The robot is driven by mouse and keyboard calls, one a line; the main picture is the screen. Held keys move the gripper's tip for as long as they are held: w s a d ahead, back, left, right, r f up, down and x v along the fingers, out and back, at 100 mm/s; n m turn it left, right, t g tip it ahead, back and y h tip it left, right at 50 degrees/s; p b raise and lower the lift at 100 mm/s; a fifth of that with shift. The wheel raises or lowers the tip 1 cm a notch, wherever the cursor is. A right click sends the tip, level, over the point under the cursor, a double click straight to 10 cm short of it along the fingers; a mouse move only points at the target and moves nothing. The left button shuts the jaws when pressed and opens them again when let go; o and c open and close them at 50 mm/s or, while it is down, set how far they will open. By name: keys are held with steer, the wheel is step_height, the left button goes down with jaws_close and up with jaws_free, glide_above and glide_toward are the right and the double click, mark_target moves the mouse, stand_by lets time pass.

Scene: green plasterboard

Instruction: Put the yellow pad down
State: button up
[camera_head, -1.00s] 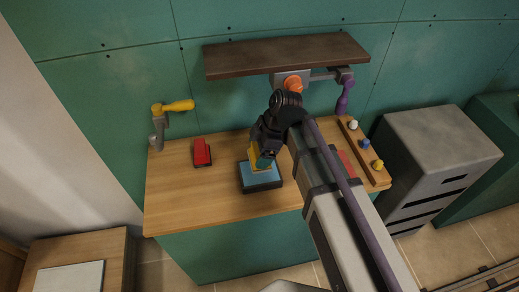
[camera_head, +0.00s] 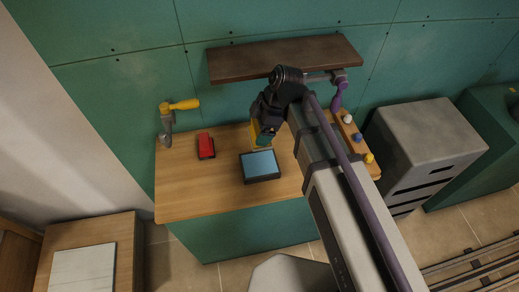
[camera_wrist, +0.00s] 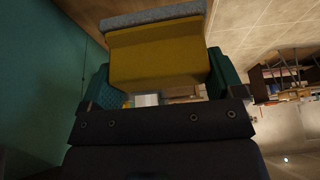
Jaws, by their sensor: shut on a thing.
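The yellow pad, a yellow block with a grey layer along one face, is held between the teal fingers of my gripper (camera_wrist: 160,85). In the wrist view the pad (camera_wrist: 158,62) fills the top centre, with a finger against each side. In the head view my gripper (camera_head: 262,136) hangs over the wooden bench, just behind the blue-topped black tray (camera_head: 261,180). Only a small yellow part of the pad shows there, mostly hidden by the gripper. Its exact height above the bench is hard to tell.
A red block on a dark base (camera_head: 206,146) sits left of the tray. A yellow-handled crank (camera_head: 181,105) is at the wall. A dark shelf (camera_head: 285,58) overhangs the back. Several coloured knobs (camera_head: 357,138) line the right. The bench's front left (camera_head: 195,195) is clear.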

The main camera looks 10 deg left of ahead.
step_height(320, 180, up, 5)
steer(key=shift+f+p, duration=0.2)
steer(key=shift+p, duration=0.8)
steer(key=b, duration=1.9)
glide_above(253, 165)
steer(key=w+d, duration=0.1)
steer(key=d, duration=0.1)
step_height(253, 165, down, 19)
steer(key=shift+f, duration=0.1)
steer(key=shift+r, duration=0.25)
steer(key=shift+f, duration=0.15)
steer(key=o, duration=0.6)
steer(key=p+v, duration=1.1)
steer(key=v, duration=0.1)
